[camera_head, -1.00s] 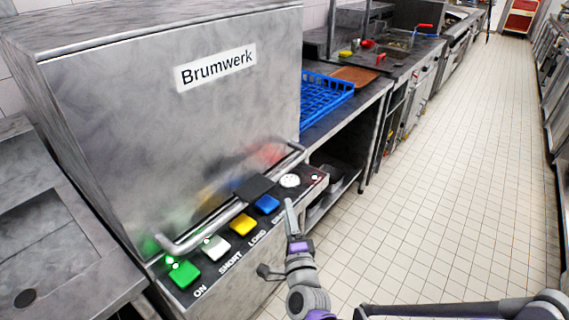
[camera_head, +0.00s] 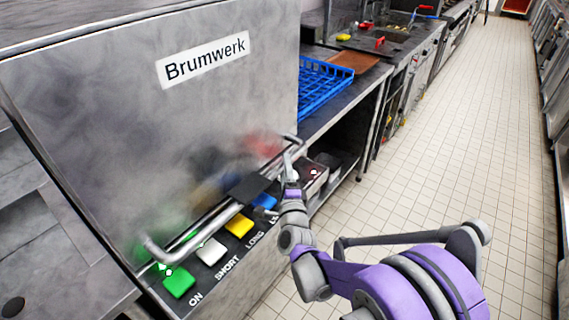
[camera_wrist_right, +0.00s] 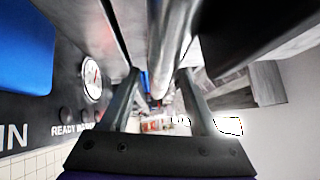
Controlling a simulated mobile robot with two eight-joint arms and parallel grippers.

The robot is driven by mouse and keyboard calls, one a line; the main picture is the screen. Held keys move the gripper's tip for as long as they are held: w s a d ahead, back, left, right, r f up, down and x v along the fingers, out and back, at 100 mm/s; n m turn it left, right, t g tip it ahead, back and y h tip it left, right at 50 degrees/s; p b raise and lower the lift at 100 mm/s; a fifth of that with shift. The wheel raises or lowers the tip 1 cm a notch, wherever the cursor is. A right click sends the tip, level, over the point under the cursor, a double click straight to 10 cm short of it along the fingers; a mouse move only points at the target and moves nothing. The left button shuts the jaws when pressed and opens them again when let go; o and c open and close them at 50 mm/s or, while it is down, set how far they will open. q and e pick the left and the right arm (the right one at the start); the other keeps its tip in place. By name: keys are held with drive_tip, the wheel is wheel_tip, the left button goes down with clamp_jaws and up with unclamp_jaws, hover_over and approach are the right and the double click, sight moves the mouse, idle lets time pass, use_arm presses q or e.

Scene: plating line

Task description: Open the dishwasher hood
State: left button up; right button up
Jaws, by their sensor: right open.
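The dishwasher hood (camera_head: 130,130) is a grey metal box marked Brumwerk, and it is down above the control panel. Its bar handle (camera_head: 212,221) runs along the lower front and has a dark grip piece in the middle. My right gripper (camera_head: 287,163) is at the far right end of the handle. In the right wrist view, the fingers of this gripper (camera_wrist_right: 160,80) are apart, and the handle bar (camera_wrist_right: 166,45) shows between and beyond them. I cannot tell whether either finger touches the bar. My left gripper is not in view.
The panel has green (camera_head: 179,282), white (camera_head: 211,251), yellow (camera_head: 239,225) and blue buttons below the handle. A gauge (camera_wrist_right: 92,80) shows beside the gripper in the wrist view. A blue rack (camera_head: 322,88) stands on the counter behind. The tiled floor (camera_head: 450,140) at right is clear.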

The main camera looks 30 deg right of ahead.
drive_tip(key=shift+x, duration=0.75)
clamp_jaws()
idle(0.9)
